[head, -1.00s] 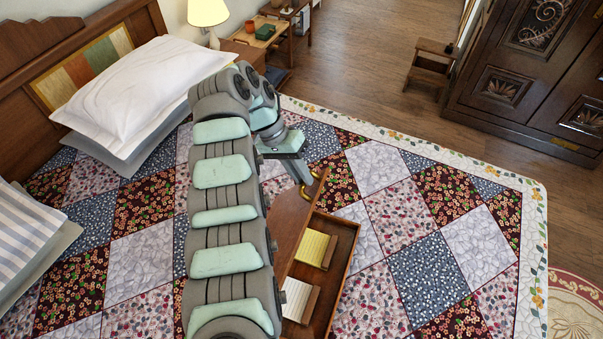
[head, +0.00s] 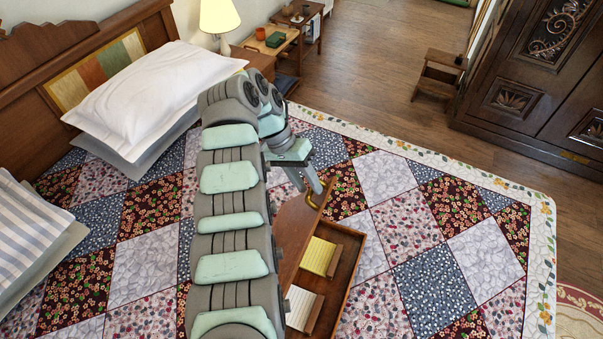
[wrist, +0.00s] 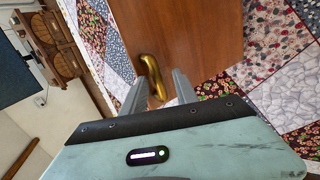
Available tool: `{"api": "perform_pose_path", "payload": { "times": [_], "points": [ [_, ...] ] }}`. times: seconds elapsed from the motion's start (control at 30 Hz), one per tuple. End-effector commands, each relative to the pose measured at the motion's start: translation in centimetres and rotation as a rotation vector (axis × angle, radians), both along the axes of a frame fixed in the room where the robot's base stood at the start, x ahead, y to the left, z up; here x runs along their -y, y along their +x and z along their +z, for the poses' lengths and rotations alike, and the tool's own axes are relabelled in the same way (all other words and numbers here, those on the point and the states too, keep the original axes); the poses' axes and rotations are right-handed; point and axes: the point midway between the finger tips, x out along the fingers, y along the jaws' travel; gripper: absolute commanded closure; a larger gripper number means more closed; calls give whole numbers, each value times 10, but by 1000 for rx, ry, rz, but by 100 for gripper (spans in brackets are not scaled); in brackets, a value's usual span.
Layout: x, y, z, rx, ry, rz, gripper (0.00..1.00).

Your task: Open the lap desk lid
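The lap desk (head: 345,285) lies on the bed with part of its inside exposed. A yellow notepad (head: 318,256) and a white notepad (head: 301,303) lie in it. A smooth brown wooden panel, apparently the lid (head: 293,225), lies along its left side, partly hidden by my arm. A curved brass handle (head: 313,201) sits near the panel's far end; it also shows in the wrist view (wrist: 153,78). My gripper (head: 309,188) is at the handle with its fingers apart, one on each side of the handle in the wrist view. I cannot tell whether they touch it.
The patchwork quilt (head: 435,285) is clear to the right of the desk. Pillows (head: 150,95) lie at the left by the headboard. A lamp (head: 218,18) and small table stand at the back. A step stool (head: 437,72) and a carved armoire (head: 535,80) stand on the right.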

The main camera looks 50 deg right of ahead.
Motion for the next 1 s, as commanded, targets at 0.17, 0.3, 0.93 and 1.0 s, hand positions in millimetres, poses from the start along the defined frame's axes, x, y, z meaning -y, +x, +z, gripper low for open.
{"api": "perform_pose_path", "payload": {
  "times": [0.17,0.3,0.93,1.0],
  "points": [
    [-2,7,11,4,2,-1,65],
    [-4,15,27,2,4,-1,65],
    [-10,44,92,-1,-8,1,65],
    [-10,46,95,0,-8,0,65]
  ]
}}
